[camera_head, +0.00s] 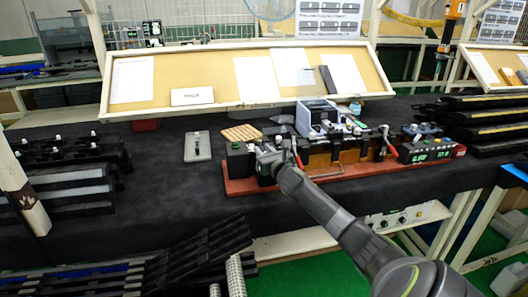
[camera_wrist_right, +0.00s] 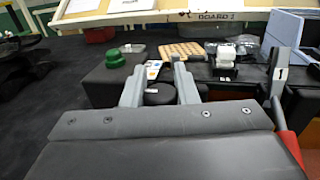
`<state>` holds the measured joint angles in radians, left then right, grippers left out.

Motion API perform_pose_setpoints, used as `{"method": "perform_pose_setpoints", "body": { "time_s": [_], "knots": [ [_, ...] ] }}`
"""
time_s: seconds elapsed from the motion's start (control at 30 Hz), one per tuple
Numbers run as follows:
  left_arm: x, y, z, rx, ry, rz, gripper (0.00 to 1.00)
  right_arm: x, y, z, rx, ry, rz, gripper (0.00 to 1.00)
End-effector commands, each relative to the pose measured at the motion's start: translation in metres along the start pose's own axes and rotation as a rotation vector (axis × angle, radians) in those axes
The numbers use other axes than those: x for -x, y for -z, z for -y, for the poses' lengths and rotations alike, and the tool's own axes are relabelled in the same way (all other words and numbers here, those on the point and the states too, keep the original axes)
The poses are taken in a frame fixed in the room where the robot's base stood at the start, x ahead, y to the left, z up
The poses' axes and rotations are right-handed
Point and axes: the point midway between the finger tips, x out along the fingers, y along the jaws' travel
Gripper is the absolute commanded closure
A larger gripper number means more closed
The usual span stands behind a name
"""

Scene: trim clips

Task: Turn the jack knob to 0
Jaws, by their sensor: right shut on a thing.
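A round black knob (camera_wrist_right: 160,94), which looks like the jack knob, sits between the two grey fingers of my right gripper (camera_wrist_right: 159,84) in the right wrist view. The fingers are shut on its sides. No number scale on the knob can be read. In the head view my right gripper (camera_head: 270,158) is at the left part of the fixture on the red-brown base (camera_head: 240,187), and it hides the knob there. My left gripper is not in view.
A black box with a green button (camera_wrist_right: 115,57) stands left of the fingers. A digital display (camera_head: 418,155) is at the fixture's right end.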

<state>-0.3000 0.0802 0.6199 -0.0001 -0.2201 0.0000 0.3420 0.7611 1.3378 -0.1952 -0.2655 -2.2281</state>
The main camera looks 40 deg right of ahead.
Motion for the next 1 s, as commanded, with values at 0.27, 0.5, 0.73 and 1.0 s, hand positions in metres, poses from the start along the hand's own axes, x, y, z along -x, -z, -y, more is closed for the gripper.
{"method": "perform_pose_setpoints", "body": {
  "time_s": [0.27,0.5,0.73,1.0],
  "knots": [
    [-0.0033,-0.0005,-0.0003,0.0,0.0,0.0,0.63,-0.0001,0.0007,0.0002,-0.001,0.074,0.001,0.96],
    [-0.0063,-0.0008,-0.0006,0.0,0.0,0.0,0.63,0.0002,0.0006,0.0017,-0.002,0.207,0.001,0.96],
    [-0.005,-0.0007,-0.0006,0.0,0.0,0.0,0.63,0.0011,-0.0002,0.0047,-0.004,0.416,0.0,0.96],
    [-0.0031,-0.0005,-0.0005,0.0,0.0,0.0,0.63,0.0032,0.0,0.0088,-0.003,0.674,-0.001,0.96]
  ]
}}
